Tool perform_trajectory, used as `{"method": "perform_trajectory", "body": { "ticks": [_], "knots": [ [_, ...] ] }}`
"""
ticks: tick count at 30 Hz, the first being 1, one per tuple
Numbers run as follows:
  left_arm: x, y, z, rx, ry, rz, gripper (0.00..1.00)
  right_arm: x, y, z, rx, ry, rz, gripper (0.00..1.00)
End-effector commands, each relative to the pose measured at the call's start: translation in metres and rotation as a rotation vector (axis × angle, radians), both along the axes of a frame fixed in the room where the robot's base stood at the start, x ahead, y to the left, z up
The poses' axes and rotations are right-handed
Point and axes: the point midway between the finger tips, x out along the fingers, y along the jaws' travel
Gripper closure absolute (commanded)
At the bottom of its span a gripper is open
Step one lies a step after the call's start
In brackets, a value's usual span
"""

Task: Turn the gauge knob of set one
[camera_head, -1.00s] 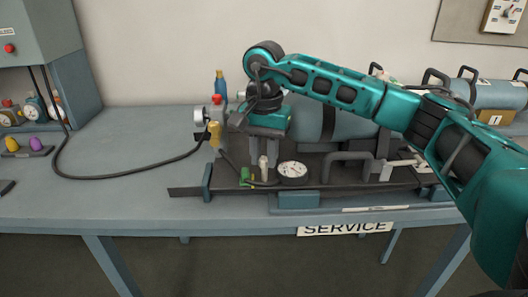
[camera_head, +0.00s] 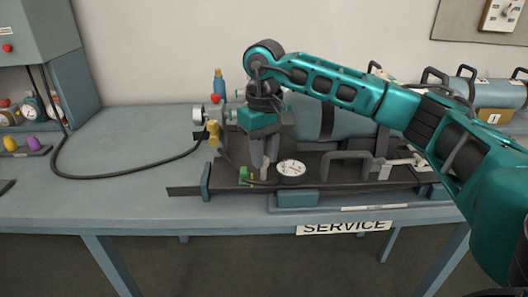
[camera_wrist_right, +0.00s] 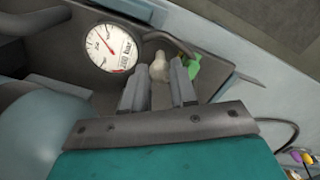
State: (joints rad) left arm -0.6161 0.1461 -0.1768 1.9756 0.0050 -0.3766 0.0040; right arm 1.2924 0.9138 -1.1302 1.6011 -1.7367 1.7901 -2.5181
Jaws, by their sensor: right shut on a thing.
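The set on the bench has a round white-faced gauge (camera_head: 291,168), which also shows in the right wrist view (camera_wrist_right: 112,47). Beside it stands a small pale gauge knob (camera_head: 265,172); in the right wrist view the knob (camera_wrist_right: 158,72) is between my two grey fingers. My right gripper (camera_head: 264,160) points down from above and is shut on the knob, just left of the gauge. In the right wrist view the gripper (camera_wrist_right: 158,90) hides the lower part of the knob. My left gripper is not in view.
A green part (camera_head: 243,175) lies close left of the knob. A grey cylinder (camera_head: 345,122) lies behind, with a dark handle (camera_head: 347,156) at the right. A yellow fitting (camera_head: 214,134) and black hose (camera_head: 120,177) are at the left. The bench at the left is mostly clear.

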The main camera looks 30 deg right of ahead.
Motion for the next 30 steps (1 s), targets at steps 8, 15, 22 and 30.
{"method": "perform_trajectory", "body": {
  "ticks": [8, 15, 22, 30],
  "knots": [
    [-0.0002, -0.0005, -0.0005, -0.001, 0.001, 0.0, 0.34, -0.0002, -0.0003, -0.0001, 0.0, 0.001, 0.155, 1.0],
    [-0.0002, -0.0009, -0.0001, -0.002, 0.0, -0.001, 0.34, -0.0002, -0.0005, -0.0002, 0.0, 0.001, 0.214, 1.0],
    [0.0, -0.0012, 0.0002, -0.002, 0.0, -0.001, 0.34, -0.0002, -0.0006, -0.0002, 0.0, 0.001, 0.227, 1.0],
    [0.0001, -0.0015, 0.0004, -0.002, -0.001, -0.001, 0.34, -0.0003, -0.0007, -0.0003, 0.0, 0.002, 0.225, 0.71]
  ]
}}
